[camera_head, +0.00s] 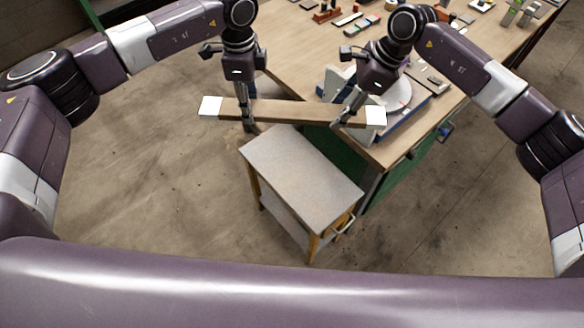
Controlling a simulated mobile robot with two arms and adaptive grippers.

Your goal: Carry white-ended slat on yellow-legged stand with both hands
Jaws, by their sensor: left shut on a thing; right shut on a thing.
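The white-ended slat (285,111) is a long brown wooden bar with a white block at each end. It hangs nearly level in the air, at the far side of the stand's top and in front of the workbench edge. My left gripper (249,124) is shut on the slat near its left end. My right gripper (343,121) is shut on it near its right end. The yellow-legged stand (300,170) has a bare grey top, yellow-orange legs, a lower shelf and a side handle. It stands nearer to me than the slat.
A wooden workbench (290,60) with green sides stands behind the slat and right of the stand. A machine with a round grey plate (398,95) sits on its near corner. Several small tools and blocks lie farther back. The concrete floor (150,180) is clear at left.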

